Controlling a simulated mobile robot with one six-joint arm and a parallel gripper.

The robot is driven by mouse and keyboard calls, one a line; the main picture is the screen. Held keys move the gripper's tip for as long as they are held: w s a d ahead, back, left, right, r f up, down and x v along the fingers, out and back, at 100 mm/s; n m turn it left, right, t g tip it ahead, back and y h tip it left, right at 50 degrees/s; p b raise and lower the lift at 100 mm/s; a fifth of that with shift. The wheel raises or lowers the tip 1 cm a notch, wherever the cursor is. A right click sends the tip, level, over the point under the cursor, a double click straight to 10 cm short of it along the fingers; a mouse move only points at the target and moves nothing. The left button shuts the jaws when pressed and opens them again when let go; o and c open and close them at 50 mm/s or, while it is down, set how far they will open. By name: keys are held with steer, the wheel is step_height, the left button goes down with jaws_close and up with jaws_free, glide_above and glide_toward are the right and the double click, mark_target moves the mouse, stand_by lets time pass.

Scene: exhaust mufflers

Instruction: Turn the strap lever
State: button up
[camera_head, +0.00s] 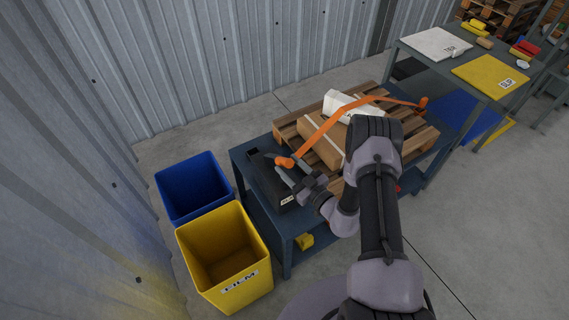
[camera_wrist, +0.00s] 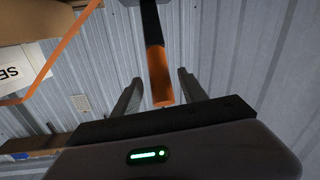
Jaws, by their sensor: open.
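The strap lever shows in the wrist view as a dark arm with an orange grip (camera_wrist: 158,74). In the head view its orange grip (camera_head: 284,162) is at the left end of the orange strap (camera_head: 325,127). The strap runs over a brown box (camera_head: 322,146) on a wooden pallet (camera_head: 413,131). My gripper (camera_wrist: 160,84) is open, with the orange grip between its two fingers and a visible gap on each side. In the head view my gripper (camera_head: 287,174) is at the lever, and my wrist hides part of the pallet's near side.
A blue-grey table (camera_head: 285,236) carries the pallet and a black box (camera_head: 268,182). A blue bin (camera_head: 193,188) and a yellow bin (camera_head: 222,251) stand left of it. A corrugated wall (camera_head: 190,70) is behind. Another table with a yellow mat (camera_head: 488,75) stands at the upper right.

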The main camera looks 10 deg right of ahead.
mark_target(278, 161)
steer(key=shift+x, duration=1.3)
steer(key=shift+c, duration=0.4)
jaws_close()
